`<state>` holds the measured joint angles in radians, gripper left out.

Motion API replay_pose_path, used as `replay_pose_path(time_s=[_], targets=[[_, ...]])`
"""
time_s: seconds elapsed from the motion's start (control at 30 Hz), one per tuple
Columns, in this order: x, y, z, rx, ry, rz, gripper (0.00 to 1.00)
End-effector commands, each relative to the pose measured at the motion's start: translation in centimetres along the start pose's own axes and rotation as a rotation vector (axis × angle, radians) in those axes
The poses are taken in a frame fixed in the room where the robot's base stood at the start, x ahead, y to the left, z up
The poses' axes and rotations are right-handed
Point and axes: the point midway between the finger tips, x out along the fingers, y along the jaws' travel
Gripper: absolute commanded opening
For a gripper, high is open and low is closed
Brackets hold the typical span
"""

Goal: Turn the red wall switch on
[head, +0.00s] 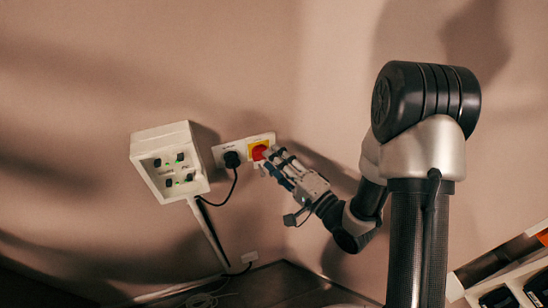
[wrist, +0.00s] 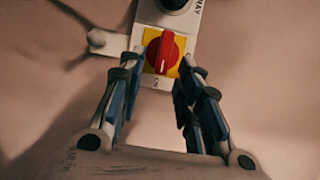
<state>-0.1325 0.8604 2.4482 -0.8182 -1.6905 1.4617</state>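The red wall switch (head: 258,152) is a rotary knob on a yellow square plate (head: 257,144), fixed to a white wall panel. In the wrist view the red knob (wrist: 163,52) sits between and just beyond my fingertips, its ridge running roughly along the panel's length, with "ON" lettering on the white panel below the yellow plate. My gripper (head: 268,160) reaches toward the knob from the right; in the wrist view my gripper (wrist: 160,70) has its two fingers spread either side of the yellow plate. Nothing is held between them. Contact with the knob cannot be seen.
A black plug (head: 232,159) with a hanging cable sits left of the switch. Left of it, a white box (head: 168,163) with dark sockets and green lights juts from the wall. A dark surface (head: 285,285) lies below. A shelf with bins (head: 515,283) is at lower right.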

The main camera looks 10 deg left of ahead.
Motion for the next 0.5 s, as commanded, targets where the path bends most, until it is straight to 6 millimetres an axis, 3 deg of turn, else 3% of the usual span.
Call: replay_pose_path(time_s=[0.3, 0.5], targets=[[-5.2, 0.0, -0.2, 0.004, 0.005, 0.000, 0.32], [-6.3, 0.0, -0.1, 0.002, 0.002, -0.002, 0.32]])
